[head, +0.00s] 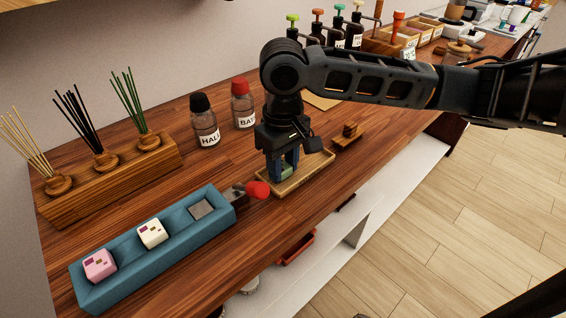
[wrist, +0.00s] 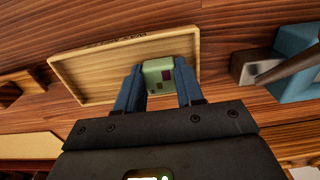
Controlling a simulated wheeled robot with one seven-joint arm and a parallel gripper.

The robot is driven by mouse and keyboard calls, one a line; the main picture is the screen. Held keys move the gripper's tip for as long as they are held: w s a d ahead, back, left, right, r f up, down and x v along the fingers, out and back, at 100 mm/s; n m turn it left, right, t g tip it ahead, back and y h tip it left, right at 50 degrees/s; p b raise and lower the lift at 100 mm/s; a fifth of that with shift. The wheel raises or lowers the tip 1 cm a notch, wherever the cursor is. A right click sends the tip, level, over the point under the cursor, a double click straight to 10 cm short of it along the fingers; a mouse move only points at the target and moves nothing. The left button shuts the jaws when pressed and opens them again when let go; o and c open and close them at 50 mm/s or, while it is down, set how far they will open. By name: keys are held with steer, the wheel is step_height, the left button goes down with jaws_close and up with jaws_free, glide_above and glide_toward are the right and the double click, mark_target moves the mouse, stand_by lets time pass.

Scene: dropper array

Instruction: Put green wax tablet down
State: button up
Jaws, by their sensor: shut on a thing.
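The green wax tablet (wrist: 159,78) is a small pale green block with dark marks on one face. My gripper (wrist: 158,85) is shut on it, one blue finger on each side. In the wrist view the tablet shows over the right part of a shallow wooden tray (wrist: 92,68). In the head view my gripper (head: 285,165) points down over the same tray (head: 310,179), and the green tablet (head: 286,171) shows low between the fingers. I cannot tell whether the tablet touches the tray floor.
A blue holder (head: 172,257) with a pink tablet (head: 100,264), a cream tablet (head: 152,233) and an empty grey slot (head: 201,208) stands left of the tray. A red-tipped tool (head: 257,189) lies between them. Two labelled bottles (head: 204,125) (head: 243,105) stand behind. A small wooden piece (head: 348,136) sits at right.

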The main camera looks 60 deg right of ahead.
steer(key=shift+f, duration=0.25)
steer(key=o, duration=0.8)
steer(key=shift+r, duration=0.1)
